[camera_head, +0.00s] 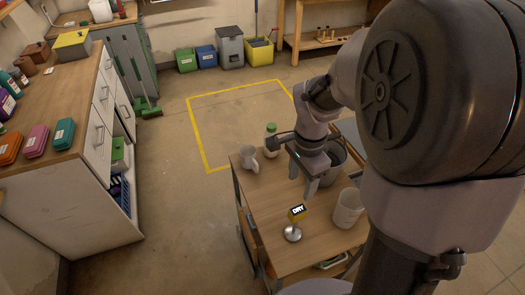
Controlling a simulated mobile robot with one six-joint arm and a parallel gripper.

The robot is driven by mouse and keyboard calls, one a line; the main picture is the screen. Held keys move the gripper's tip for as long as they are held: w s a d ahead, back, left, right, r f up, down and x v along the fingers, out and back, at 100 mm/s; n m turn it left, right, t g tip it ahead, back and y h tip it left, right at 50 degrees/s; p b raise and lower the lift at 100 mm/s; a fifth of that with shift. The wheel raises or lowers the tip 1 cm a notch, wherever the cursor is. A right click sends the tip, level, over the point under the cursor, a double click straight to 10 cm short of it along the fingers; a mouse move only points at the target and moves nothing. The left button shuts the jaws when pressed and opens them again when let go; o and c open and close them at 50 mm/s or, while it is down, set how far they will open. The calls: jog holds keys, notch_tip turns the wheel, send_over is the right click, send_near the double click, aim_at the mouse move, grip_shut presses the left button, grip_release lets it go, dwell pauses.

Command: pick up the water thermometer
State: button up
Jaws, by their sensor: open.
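I cannot make out a water thermometer in the head view; it may be hidden or too small to tell. My gripper (316,185) points down over the wooden table (265,200), with its fingers apart and nothing visible between them. It is beside a grey bucket (335,165), which it partly hides. A small "DRY" sign (297,212) on a round metal base stands on the table below my gripper in the picture. A white jug (348,208) stands to the right of the sign.
A white mug (249,158) and a bottle with a green cap (271,138) stand at the table's far left. A counter (50,95) with drawers and coloured cases is at the left. Yellow-marked floor (235,115) lies clear beyond the table.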

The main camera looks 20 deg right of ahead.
aim_at(297, 211)
jog(key=f+b, duration=0.1)
jog(key=f, duration=0.3)
jog(key=f+b, duration=0.2)
jog(key=f, duration=0.2)
jog(key=s+f+b, duration=0.1)
jog(key=f+b, duration=0.1)
jog(key=f, duration=0.2)
jog(key=shift+f, duration=0.1)
jog(key=f+b, duration=0.1)
jog(key=f, duration=0.2)
jog(key=f+b, duration=0.1)
jog(key=f, duration=0.1)
jog(key=shift+w+d+f+b, duration=0.1)
jog(key=shift+w+d+b, duration=0.05)
jog(key=shift+d+b, duration=0.15)
jog(key=shift+a, duration=0.1)
grip_shut()
